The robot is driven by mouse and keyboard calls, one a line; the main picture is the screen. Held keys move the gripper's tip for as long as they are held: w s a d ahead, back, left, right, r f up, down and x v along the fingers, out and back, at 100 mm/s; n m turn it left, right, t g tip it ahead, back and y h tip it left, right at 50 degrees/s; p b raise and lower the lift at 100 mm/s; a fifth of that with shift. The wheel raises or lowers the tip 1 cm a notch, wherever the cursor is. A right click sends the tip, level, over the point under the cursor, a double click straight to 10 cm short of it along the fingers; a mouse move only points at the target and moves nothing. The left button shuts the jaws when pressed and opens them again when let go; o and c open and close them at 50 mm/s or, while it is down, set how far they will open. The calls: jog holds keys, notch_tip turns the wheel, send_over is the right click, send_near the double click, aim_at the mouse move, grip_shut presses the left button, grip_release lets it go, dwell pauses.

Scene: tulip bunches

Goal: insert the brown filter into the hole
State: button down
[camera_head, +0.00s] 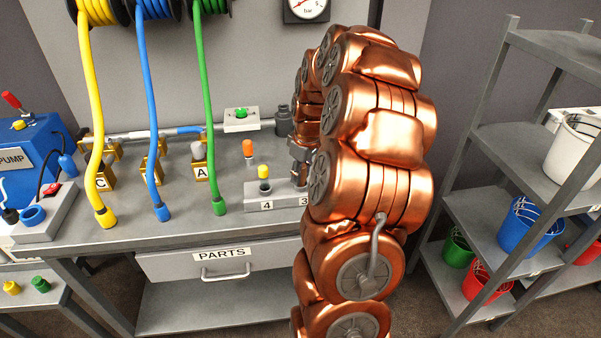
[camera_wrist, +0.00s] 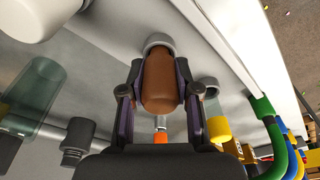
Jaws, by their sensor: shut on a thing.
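The brown filter (camera_wrist: 160,88) is gripped between the two fingers of my gripper (camera_wrist: 160,72) in the wrist view. A light grey ring (camera_wrist: 158,40) shows at the filter's far end; I cannot tell whether the filter is inside it or only in front of it. In the head view my gripper (camera_head: 300,165) points down above the right part of the grey block labelled 4 and 3 (camera_head: 284,202). The hole and the filter cannot be made out there, being small or hidden by my arm.
A black and yellow piece (camera_head: 264,178) stands on the block's left part, with an orange piece (camera_head: 249,149) behind. Yellow, blue and green hoses (camera_head: 207,110) hang at left. A shelf rack (camera_head: 490,140) is at right.

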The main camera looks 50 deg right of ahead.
jog(key=shift+f, duration=0.25)
jog(key=c, duration=0.8)
grip_release()
jog(key=shift+o, duration=0.2)
jog(key=shift+r, duration=0.1)
jog(key=shift+r, duration=2.4)
